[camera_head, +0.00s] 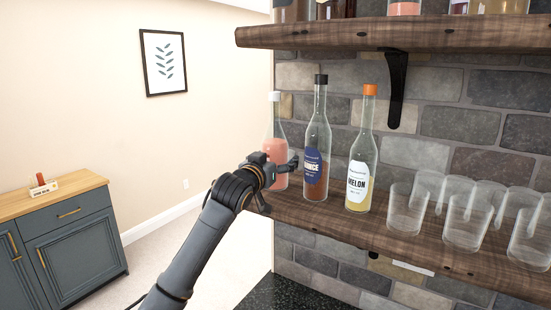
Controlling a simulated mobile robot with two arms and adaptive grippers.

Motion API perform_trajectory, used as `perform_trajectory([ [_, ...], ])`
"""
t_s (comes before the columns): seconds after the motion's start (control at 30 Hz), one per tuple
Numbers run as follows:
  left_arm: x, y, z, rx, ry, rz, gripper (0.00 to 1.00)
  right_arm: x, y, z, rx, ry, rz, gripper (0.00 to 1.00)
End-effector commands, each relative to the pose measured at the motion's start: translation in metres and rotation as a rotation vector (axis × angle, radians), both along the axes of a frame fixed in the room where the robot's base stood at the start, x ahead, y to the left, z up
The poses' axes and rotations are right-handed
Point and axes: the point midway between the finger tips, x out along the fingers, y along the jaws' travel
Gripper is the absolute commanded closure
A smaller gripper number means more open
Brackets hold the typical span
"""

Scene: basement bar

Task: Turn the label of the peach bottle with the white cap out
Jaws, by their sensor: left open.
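The peach bottle with the white cap (274,128) stands upright at the left end of the lower wooden shelf (400,243). Its glass is clear with peach liquid inside, and no label shows on the part I can see. My left gripper (279,174) is open in front of the lower part of this bottle and hides some of it. I cannot tell whether the fingers touch the bottle. My right gripper is not in view.
A bottle with a black cap and blue label (316,150) stands close to the right. Beside it is an orange-capped bottle labelled MELON (361,160). Several clear glasses (407,208) fill the shelf's right part. An upper shelf (400,34) on a black bracket (396,85) hangs above.

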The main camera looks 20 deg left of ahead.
Motion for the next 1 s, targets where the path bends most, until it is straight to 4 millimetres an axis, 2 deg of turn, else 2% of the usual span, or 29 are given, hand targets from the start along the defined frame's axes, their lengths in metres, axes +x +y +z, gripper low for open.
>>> perform_trajectory([
  [0.07, 0.000, 0.005, 0.004, 0.004, 0.001, -0.048, 0.15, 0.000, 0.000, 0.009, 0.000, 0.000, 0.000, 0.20],
  [0.47, 0.000, 0.006, 0.001, 0.005, 0.000, -0.278, 0.15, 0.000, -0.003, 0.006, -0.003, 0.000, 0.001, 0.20],
  [0.7, 0.000, 0.005, -0.001, 0.004, -0.001, -0.386, 0.15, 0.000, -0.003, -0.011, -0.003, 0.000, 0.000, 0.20],
  [0.8, 0.001, 0.004, -0.008, 0.000, 0.004, -0.432, 0.15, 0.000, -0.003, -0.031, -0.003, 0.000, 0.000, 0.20],
  [1.0, -0.001, 0.003, -0.002, 0.003, 0.000, -0.497, 0.15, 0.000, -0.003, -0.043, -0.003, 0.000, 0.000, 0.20],
])
